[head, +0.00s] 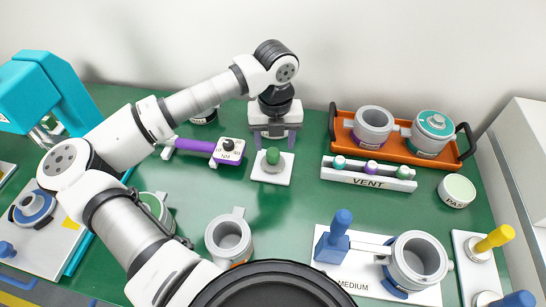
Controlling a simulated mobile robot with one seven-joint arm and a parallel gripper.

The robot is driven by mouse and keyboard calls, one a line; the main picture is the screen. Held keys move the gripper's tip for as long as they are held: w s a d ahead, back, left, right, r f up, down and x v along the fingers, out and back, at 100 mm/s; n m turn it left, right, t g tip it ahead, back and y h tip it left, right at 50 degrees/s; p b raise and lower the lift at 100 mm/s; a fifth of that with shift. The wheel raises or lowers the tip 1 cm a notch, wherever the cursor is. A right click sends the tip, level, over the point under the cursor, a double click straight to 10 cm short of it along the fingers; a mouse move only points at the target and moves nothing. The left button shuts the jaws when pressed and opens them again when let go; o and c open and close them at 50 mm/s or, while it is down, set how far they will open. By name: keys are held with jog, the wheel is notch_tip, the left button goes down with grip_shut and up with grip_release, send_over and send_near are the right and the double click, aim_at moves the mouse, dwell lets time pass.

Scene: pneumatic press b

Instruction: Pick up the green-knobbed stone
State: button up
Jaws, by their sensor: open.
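A stone with a green knob (272,156) sits on a small white square plate (283,178) near the middle of the green bench. Its knob is upright and its lower part is partly visible. My gripper (275,143) is open, pointing down, with its two purple-grey fingers apart. In the head view it is just behind and above the green knob, with nothing seen between the fingers. The exact gap between fingers and knob cannot be told from this one view.
A white VENT rack (368,183) with small coloured knobs stands to the right, before an orange tray (399,154) holding two pots. A purple-and-white dial device (216,150) lies left. A grey pot (228,240) and the MEDIUM station (350,285) are nearer. Bare bench surrounds the plate's front.

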aim_at(273, 151)
jog(key=shift+a+f+p, duration=0.2)
jog(key=shift+f+p, duration=0.55)
jog(key=shift+f, duration=1.5)
jog(key=c, duration=1.1)
jog(key=shift+c, duration=0.2)
jog(key=shift+r, duration=0.1)
notch_tip(273, 151, up, 20)
jog(key=b, duration=0.3)
jog(key=shift+b, duration=0.4)
